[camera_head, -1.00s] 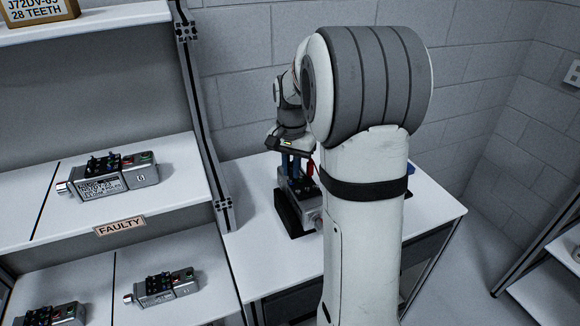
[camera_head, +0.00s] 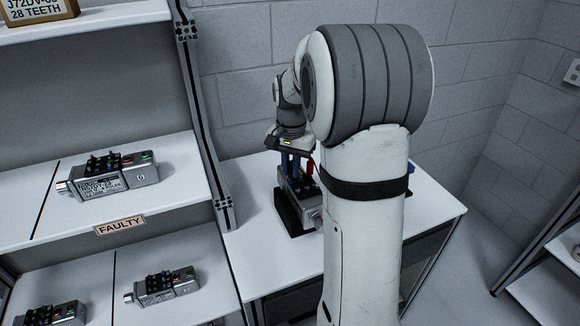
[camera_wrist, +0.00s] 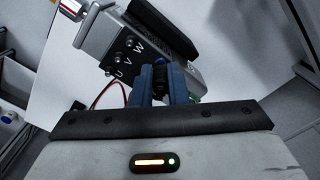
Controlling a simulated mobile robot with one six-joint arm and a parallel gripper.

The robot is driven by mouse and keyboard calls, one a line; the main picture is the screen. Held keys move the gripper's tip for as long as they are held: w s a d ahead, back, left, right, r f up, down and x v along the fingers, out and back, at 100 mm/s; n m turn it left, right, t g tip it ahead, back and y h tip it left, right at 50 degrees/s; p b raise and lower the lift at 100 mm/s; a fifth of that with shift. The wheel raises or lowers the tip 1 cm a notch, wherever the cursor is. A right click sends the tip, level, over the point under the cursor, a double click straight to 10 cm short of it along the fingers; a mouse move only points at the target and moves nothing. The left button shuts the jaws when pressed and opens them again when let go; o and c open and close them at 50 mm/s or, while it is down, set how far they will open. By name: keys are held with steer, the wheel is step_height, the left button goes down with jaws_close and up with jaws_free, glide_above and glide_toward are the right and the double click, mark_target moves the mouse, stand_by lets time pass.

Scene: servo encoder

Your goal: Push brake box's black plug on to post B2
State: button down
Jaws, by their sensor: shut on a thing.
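The servo motor (camera_head: 297,188) sits in a dark stand (camera_head: 290,213) on the white table. In the wrist view, its grey body (camera_wrist: 100,35) shows at a tilt, with a black face lettered U, V and W. My gripper (camera_head: 291,172) points down over the motor's top. In the wrist view, my gripper's blue fingers (camera_wrist: 168,75) are closed around a small black plug (camera_wrist: 159,74), right by the motor's top face. The fingers hide most of the plug and whatever is under it. I cannot read B2 or see whether the plug touches a post.
A red cable (camera_wrist: 104,88) curves beside the fingers. A red piece (camera_head: 310,167) shows near my gripper. Similar motors lie on the left shelves, one (camera_head: 115,176) above the FAULTY label (camera_head: 120,226). A shelf upright (camera_head: 205,120) stands left of the table (camera_head: 255,265).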

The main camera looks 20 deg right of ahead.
steer(key=shift+f, duration=0.2)
stand_by(0.7)
steer(key=c, duration=1.3)
jaws_free()
steer(key=shift+c, duration=0.2)
steer(key=shift+r, duration=0.15)
steer(key=shift+r+p, duration=2.5)
steer(key=shift+r, duration=0.95)
steer(key=s+a+n+t+b, duration=0.1)
steer(key=s+a+n, duration=0.3)
steer(key=s, duration=0.7)
steer(key=s+a+n+t+b, duration=0.1)
steer(key=s+a+n, duration=0.4)
steer(key=s, duration=0.7)
steer(key=shift+a+t+b, duration=0.4)
steer(key=shift+a+t, duration=0.3)
steer(key=shift+a, duration=0.1)
